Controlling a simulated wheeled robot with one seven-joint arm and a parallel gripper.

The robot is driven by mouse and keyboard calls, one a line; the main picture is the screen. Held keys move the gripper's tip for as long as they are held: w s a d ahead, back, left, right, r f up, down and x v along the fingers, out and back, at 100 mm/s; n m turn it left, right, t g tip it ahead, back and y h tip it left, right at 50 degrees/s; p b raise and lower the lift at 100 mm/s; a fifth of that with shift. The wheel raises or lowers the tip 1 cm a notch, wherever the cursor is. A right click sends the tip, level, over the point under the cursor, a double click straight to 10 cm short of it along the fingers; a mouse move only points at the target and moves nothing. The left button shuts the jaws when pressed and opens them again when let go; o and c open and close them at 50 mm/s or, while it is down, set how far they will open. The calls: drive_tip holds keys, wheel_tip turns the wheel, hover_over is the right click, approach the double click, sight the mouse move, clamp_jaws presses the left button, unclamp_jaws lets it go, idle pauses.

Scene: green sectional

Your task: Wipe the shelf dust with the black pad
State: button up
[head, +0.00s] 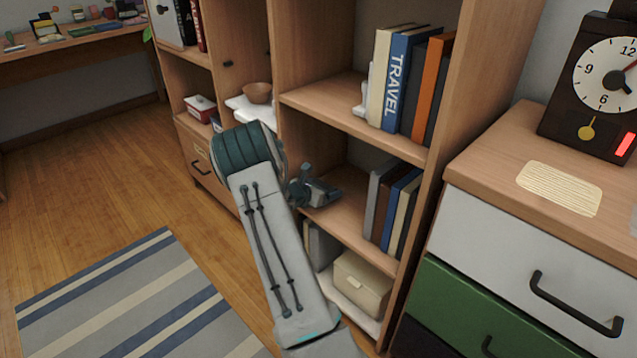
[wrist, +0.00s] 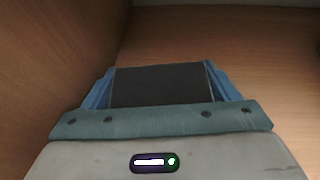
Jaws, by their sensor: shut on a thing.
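The black pad (wrist: 162,86) is between the two blue fingers of my gripper (wrist: 160,78) in the wrist view. My gripper is shut on the pad. In the head view my gripper (head: 318,190) reaches into the middle compartment of the bookcase, over its wooden shelf (head: 345,215). The pad cannot be made out there. In the wrist view the bare shelf (wrist: 235,50) spreads beyond the pad. I cannot tell whether the pad touches the shelf. No dust can be made out in either view.
A wooden side wall (wrist: 60,45) rises close on the left in the wrist view. Upright books (head: 392,210) stand right of my gripper on the same shelf. A cream box (head: 361,283) sits below. The shelf above holds books (head: 400,85) and a white bookend (head: 362,100).

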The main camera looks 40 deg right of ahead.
drive_tip(key=d, duration=0.3)
drive_tip(key=shift+w+d+f+b, duration=0.1)
drive_tip(key=shift+w+b, duration=0.1)
drive_tip(key=shift+b, duration=0.1)
drive_tip(key=shift+d+r, duration=0.25)
drive_tip(key=shift+r, duration=0.1)
wheel_tip(320, 180, up, 8)
drive_tip(key=p, duration=0.5)
drive_tip(key=shift+f, duration=0.25)
drive_tip(key=shift+a, duration=0.1)
